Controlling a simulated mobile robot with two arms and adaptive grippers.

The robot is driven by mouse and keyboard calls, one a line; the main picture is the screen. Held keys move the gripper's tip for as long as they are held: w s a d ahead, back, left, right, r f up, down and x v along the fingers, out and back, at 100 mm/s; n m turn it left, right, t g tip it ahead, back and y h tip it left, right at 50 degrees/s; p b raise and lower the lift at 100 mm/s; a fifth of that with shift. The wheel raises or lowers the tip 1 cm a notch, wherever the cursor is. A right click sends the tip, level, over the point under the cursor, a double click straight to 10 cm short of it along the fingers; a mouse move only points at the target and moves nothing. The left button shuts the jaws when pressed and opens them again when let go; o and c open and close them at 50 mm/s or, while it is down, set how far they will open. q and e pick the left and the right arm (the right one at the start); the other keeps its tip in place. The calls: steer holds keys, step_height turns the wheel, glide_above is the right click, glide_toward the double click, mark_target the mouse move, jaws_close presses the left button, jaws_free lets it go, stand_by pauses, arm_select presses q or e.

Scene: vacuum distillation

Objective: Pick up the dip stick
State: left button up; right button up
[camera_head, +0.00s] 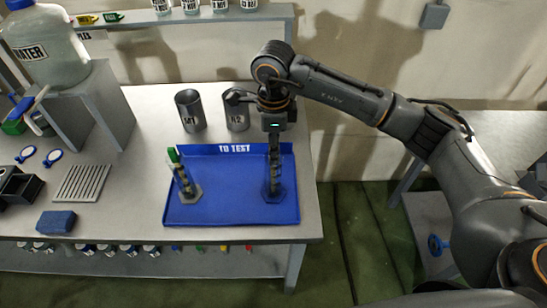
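I cannot tell for certain which thing is the dip stick. A slim upright piece with a dark hexagonal foot (273,192) stands at the right of the blue tray (225,213) labelled "TO TEST". My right gripper (274,150) points straight down over that piece, and its dark fingers are at or just above the piece's upper part. The fingers are too small and dark to show whether they are open or shut on it. A similar footed piece (188,190) with a green top stands at the tray's left. My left gripper is out of view.
Two dark cups (189,110) stand behind the tray, the right one close to my wrist. A water jug (50,55) on a grey stand, a slotted rack (82,183) and a blue sponge (56,222) are at the left. The table's right edge is close to the tray.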

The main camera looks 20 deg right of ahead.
steer(key=shift+f, duration=0.25)
jaws_close()
steer(key=shift+r, duration=0.2)
step_height(320, 180, up, 8)
steer(key=b, duration=0.3)
steer(key=shift+w+a+r, duration=0.1)
steer(key=shift+r, duration=0.05)
step_height(320, 180, up, 9)
steer(key=shift+r, duration=0.2)
